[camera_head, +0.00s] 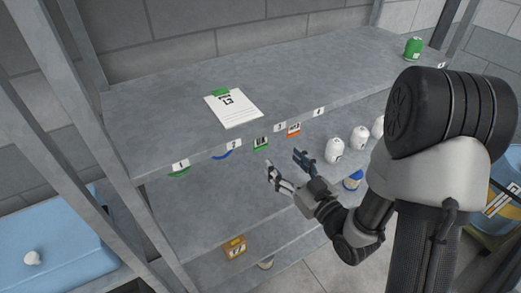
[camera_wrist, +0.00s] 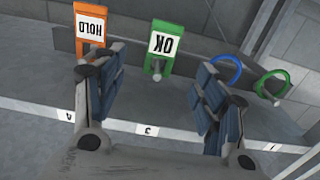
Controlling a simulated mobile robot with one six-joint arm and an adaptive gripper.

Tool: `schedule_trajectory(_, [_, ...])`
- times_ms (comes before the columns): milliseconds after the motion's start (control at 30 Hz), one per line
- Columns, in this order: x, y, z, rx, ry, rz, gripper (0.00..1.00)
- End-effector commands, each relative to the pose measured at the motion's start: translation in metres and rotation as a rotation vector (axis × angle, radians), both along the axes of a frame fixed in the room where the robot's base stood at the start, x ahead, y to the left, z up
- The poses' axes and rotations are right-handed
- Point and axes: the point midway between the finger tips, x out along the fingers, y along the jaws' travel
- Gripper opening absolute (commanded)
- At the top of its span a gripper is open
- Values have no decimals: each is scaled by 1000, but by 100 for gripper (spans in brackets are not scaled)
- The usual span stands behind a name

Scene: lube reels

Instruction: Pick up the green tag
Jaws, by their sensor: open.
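The green tag (camera_wrist: 164,44) bears a white label reading OK and hangs on a peg under the shelf's front edge. It also shows small in the head view (camera_head: 261,144), below the number labels. My gripper (camera_head: 284,160) is open and empty, just in front of and below the tag. In the wrist view my gripper (camera_wrist: 163,75) has one finger on each side of the tag's place in the picture, with the tag apart from both. The left finger overlaps the lower part of an orange HOLD tag (camera_wrist: 90,27); I cannot tell whether they touch.
The orange tag (camera_head: 293,130) hangs beside the green one. A blue ring (camera_head: 222,155) and a green ring (camera_head: 179,172) hang on the other side. A clipboard (camera_head: 234,110) lies on the top shelf (camera_head: 160,100). White bottles (camera_head: 334,150) stand on the shelf below.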

Motion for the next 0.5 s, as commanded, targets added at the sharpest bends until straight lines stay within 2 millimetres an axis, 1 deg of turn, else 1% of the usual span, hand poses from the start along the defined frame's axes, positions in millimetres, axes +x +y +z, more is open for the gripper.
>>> schedule_trajectory(33, [1, 2, -4, 0, -5, 0, 65])
schedule_trajectory(167, [4, 5, -3, 4, -6, -3, 65])
schedule_trajectory(200, [13, 12, -1, 3, -1, 1, 65])
schedule_trajectory(300, [28, 22, 1, 4, -2, 0, 65])
schedule_trajectory(400, [38, 28, 1, 4, -1, -1, 65])
schedule_trajectory(500, [43, 31, 1, 4, 1, -3, 65])
